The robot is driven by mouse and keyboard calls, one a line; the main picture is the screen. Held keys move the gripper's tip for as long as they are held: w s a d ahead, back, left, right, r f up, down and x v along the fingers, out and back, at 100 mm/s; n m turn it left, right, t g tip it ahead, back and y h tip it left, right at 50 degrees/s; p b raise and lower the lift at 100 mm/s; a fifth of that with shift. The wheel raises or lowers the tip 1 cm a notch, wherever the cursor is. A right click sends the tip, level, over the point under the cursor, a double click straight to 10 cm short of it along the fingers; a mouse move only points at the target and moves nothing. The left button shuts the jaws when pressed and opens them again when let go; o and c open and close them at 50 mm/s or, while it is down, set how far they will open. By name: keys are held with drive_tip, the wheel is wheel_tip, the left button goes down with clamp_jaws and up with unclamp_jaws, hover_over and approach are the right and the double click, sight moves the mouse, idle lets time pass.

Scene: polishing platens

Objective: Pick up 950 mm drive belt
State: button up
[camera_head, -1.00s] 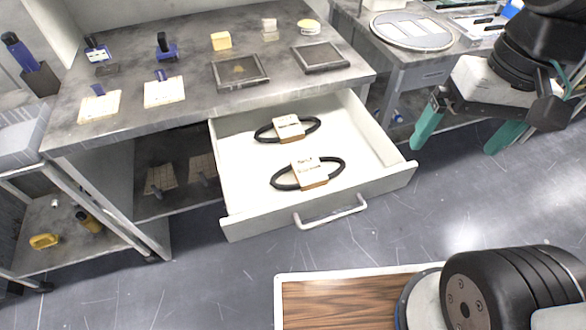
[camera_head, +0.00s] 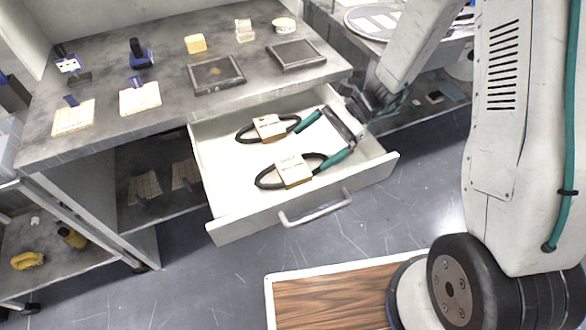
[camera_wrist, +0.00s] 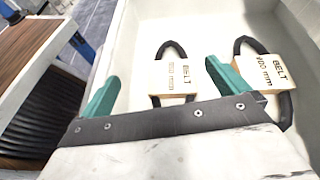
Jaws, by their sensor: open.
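Two black looped drive belts, each with a tan tag, lie in the open drawer. The front belt (camera_head: 263,181) also shows in the wrist view (camera_wrist: 168,46), where its tag (camera_wrist: 173,82) seems to read BELT 950 mm, though the digits are not sharp. The rear belt (camera_head: 243,135) is at right in the wrist view (camera_wrist: 286,112); its tag (camera_wrist: 258,73) seems to read BELT 900 mm. My gripper (camera_head: 311,150) is open and empty, its teal fingers over the drawer's right part. In the wrist view the front belt appears between the fingertips, ahead of them.
The white drawer (camera_head: 222,229) has raised walls around the belts and a handle (camera_head: 317,211) in front. The grey worktop (camera_head: 170,117) with trays and small blocks overhangs its rear. A wood-topped platform (camera_head: 330,300) is at the bottom. Floor left of it is clear.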

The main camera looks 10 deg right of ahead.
sight(284, 169)
drive_tip(key=shift+m+t+y, duration=0.4)
drive_tip(key=shift+m, duration=0.5)
drive_tip(key=f, duration=0.2)
drive_tip(key=w+f, duration=0.1)
drive_tip(key=f, duration=0.1)
drive_tip(key=shift+a, duration=0.3)
drive_tip(key=x, duration=0.7)
drive_tip(key=shift+a+f, duration=0.25)
drive_tip(key=shift+a, duration=0.05)
drive_tip(key=c, duration=1)
